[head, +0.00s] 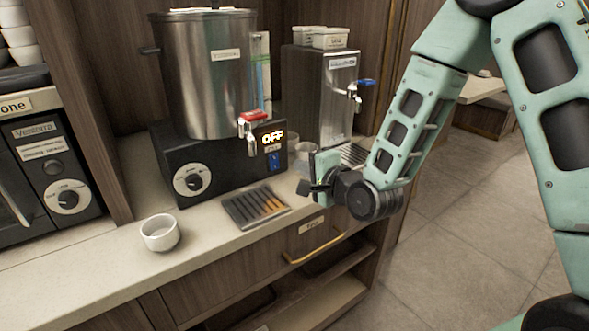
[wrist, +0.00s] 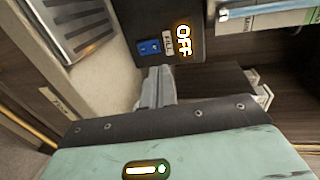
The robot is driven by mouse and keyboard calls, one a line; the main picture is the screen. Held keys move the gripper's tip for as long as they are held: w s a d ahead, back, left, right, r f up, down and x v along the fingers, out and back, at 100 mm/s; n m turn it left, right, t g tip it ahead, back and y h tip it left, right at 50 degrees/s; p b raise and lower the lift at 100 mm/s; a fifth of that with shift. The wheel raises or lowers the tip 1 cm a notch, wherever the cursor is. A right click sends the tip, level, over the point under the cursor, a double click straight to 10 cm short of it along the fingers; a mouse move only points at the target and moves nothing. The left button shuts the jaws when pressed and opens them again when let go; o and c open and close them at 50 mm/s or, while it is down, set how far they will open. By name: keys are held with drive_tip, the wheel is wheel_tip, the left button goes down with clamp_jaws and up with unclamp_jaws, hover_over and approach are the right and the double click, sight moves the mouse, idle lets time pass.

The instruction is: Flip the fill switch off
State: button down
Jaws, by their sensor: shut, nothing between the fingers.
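The fill switch (head: 273,163) is a small blue rocker on the black base (head: 220,178) of the steel urn (head: 208,75). A lit "OFF" sign (head: 272,137) glows above it. In the wrist view the blue switch (wrist: 149,47) sits beside a "FILL" label (wrist: 167,44) and the "OFF" sign (wrist: 182,39). My gripper (wrist: 157,85) is shut and empty, its fingertips a little short of the switch and apart from it. In the head view my gripper (head: 316,187) is just right of the switch, above the counter's front edge.
A drip grate (head: 256,207) lies before the urn, under its red-handled tap (head: 252,122). A white cup (head: 160,232) stands at the left on the counter. A second steel dispenser (head: 325,95) with a blue-handled tap stands behind my gripper.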

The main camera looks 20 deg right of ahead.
drive_tip(key=shift+s+d+r, duration=0.2)
drive_tip(key=shift+s+r, duration=0.15)
drive_tip(key=shift+s, duration=0.3)
drive_tip(key=shift+s+d+r, duration=0.2)
drive_tip(key=shift+s+r, duration=0.1)
drive_tip(key=shift+s, duration=0.3)
drive_tip(key=s+a+f+n+g, duration=0.1)
drive_tip(key=s+a+n+g, duration=0.7)
drive_tip(key=s+n, duration=0.4)
drive_tip(key=s+d+r+n+g+h+p, duration=0.1)
drive_tip(key=s+n+g+h, duration=0.1)
drive_tip(key=s+n, duration=0.3)
drive_tip(key=s+d+r+n+g+h, duration=0.1)
drive_tip(key=s+n+g, duration=0.3)
drive_tip(key=s, duration=0.9)
drive_tip(key=shift+s+r+n+g+h+p, duration=0.4)
drive_tip(key=shift+r+g+h, duration=0.1)
drive_tip(key=shift+r+h, duration=0.25)
